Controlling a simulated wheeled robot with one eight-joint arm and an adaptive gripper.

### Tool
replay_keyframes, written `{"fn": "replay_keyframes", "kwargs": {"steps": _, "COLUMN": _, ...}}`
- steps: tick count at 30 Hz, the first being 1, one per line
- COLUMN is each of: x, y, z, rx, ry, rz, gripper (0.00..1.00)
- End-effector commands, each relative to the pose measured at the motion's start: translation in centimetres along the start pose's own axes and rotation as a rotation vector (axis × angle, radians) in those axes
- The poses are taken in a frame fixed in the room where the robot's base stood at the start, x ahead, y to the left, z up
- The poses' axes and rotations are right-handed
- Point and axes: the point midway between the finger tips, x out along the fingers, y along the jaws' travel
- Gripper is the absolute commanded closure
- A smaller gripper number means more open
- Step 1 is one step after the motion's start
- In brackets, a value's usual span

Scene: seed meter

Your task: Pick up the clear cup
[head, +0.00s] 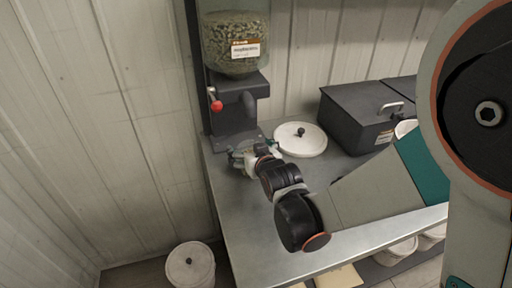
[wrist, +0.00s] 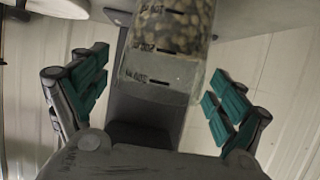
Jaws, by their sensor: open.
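The clear cup (wrist: 158,72) stands between the fingers of my open gripper (wrist: 158,92) in the wrist view. It has dark measuring marks, and brown seeds show in the part towards the top of that picture. The green finger pads are on either side of it, with a visible gap on each side. In the head view the clear cup (head: 238,158) is at the foot of the seed meter, partly hidden by my gripper (head: 247,158).
The seed meter (head: 238,100) with its seed hopper and red knob stands behind the cup, near the wall. A round white lid (head: 300,140) and a dark box (head: 357,118) are to the right. A lidded white bucket (head: 190,266) is on the floor, left of the metal table (head: 240,215).

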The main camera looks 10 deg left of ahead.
Motion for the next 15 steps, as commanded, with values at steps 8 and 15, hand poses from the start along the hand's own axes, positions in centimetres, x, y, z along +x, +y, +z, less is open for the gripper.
{"fn": "replay_keyframes", "kwargs": {"steps": 8, "x": 0.01, "y": 0.02, "z": 0.03, "rx": 0.0, "ry": 0.0, "rz": 0.0, "gripper": 0.24}}
{"fn": "replay_keyframes", "kwargs": {"steps": 15, "x": 0.02, "y": 0.04, "z": 0.03, "rx": 0.0, "ry": 0.0, "rz": 0.001, "gripper": 0.64}}
